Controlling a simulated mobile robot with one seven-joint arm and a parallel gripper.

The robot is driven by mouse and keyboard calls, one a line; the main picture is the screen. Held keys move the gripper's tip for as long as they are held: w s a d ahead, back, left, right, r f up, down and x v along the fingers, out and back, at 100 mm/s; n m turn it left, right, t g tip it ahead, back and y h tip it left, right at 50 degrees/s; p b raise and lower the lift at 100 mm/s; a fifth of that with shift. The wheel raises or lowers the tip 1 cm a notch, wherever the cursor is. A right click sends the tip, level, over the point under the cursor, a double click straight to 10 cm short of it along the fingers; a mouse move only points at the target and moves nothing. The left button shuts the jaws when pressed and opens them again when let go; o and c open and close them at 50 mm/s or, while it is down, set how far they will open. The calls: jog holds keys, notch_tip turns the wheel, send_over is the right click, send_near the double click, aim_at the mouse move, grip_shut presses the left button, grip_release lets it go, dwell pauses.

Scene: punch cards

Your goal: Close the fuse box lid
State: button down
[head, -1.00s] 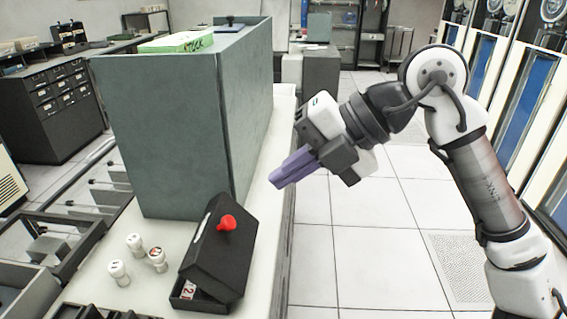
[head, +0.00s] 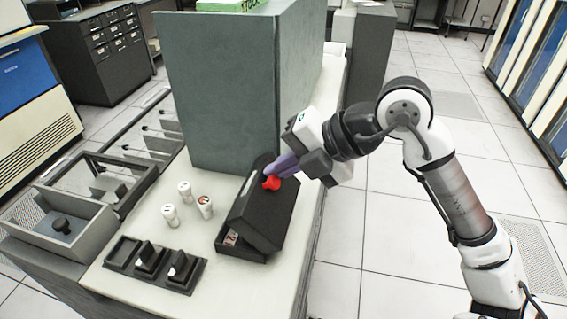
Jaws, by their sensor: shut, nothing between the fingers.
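The fuse box is a small black box whose base (head: 240,247) rests on the pale counter. Its black lid (head: 265,217) is tilted, partly open, with a gap at the front left where something with a number shows inside. A red knob (head: 271,183) sits on the lid. My gripper (head: 270,174) is shut, its purple fingers at the upper right of the lid, touching or very close to the red knob. The fingertips are partly hidden by the knob, so I cannot tell contact.
Several white fuses, one of them here (head: 170,215), stand left of the box. A black slotted holder (head: 155,262) lies front left. A tall grey-green cabinet (head: 220,90) stands behind the box. Open drawers (head: 60,220) are at left. Free floor lies right of the counter.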

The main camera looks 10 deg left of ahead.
aim_at(255, 172)
jog(key=shift+a, duration=0.15)
jog(key=shift+a+f+b, duration=0.1)
jog(key=shift+a+b, duration=0.4)
jog(key=shift+b, duration=0.05)
jog(key=a+h, duration=0.1)
jog(key=h, duration=0.2)
jog(key=shift+a+b, duration=0.2)
jog(key=shift+b, duration=0.1)
jog(key=shift+a+f+h+b, duration=0.3)
jog(key=shift+a+h+b, duration=0.2)
jog(key=shift+h, duration=0.2)
jog(key=a+f+b, duration=0.1)
jog(key=b, duration=0.1)
jog(key=a+b, duration=0.1)
jog(key=b, duration=0.1)
jog(key=a+f+b, duration=0.1)
jog(key=a+b, duration=0.1)
jog(key=shift+a+f, duration=0.1)
jog(key=shift+f, duration=0.25)
jog(key=shift+a+r, duration=0.1)
jog(key=shift+r, duration=0.35)
notch_tip(255, 172, up, 13)
jog(key=p, duration=0.1)
